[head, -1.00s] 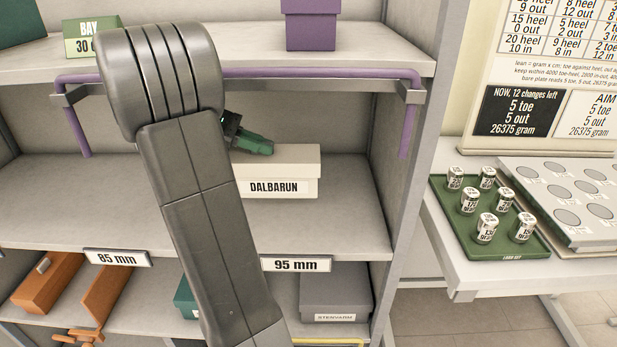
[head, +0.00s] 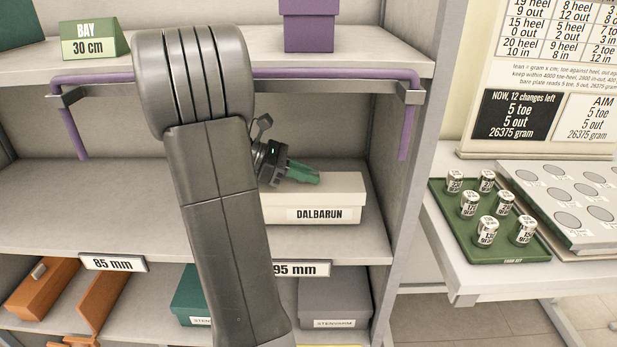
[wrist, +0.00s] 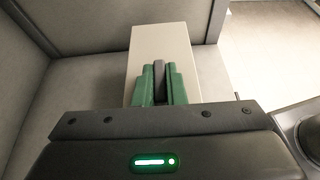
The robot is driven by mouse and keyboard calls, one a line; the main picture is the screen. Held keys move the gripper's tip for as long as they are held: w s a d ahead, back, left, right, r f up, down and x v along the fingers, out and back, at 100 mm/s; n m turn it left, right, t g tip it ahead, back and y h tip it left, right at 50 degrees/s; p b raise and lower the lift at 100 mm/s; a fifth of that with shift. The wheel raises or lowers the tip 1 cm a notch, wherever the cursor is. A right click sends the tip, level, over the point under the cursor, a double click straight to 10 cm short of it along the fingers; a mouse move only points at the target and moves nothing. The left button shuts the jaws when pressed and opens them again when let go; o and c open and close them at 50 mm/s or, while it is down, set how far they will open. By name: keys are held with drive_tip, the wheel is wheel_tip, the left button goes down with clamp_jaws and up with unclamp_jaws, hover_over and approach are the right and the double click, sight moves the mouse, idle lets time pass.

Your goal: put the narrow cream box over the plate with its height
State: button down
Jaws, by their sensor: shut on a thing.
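The narrow cream box (head: 345,185), with a DALBARUN label on its front, is on the middle shelf, towards its right side. The wrist view shows its pale top (wrist: 160,42). My gripper (head: 305,175) is over the box with its green fingers closed on a dark upright piece at the box's top, which shows between the fingertips in the wrist view (wrist: 160,83). I cannot tell whether the box's underside touches the shelf. The 95 mm plate (head: 303,269) is on the shelf's front edge below the box, its left end hidden by my arm. The 85 mm plate (head: 112,263) is further left.
The shelf's right side wall (head: 385,170) is close to the box. A purple rail (head: 330,73) runs above. Lower down stand a grey box (head: 335,300), a teal box (head: 190,298) and orange boxes (head: 45,288). The middle shelf is clear on the left (head: 80,205).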

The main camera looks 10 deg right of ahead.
drive_tip(key=shift+s+d+f, duration=0.1)
drive_tip(key=shift+d+f, duration=0.1)
drive_tip(key=c, duration=1.9)
unclamp_jaws()
drive_tip(key=shift+f, duration=0.2)
drive_tip(key=o, duration=0.4)
drive_tip(key=shift+r, duration=0.15)
drive_tip(key=shift+a+r, duration=0.15)
drive_tip(key=shift+a, duration=0.05)
drive_tip(key=v, duration=1.1)
drive_tip(key=shift+a+p, duration=0.25)
drive_tip(key=shift+p, duration=0.15)
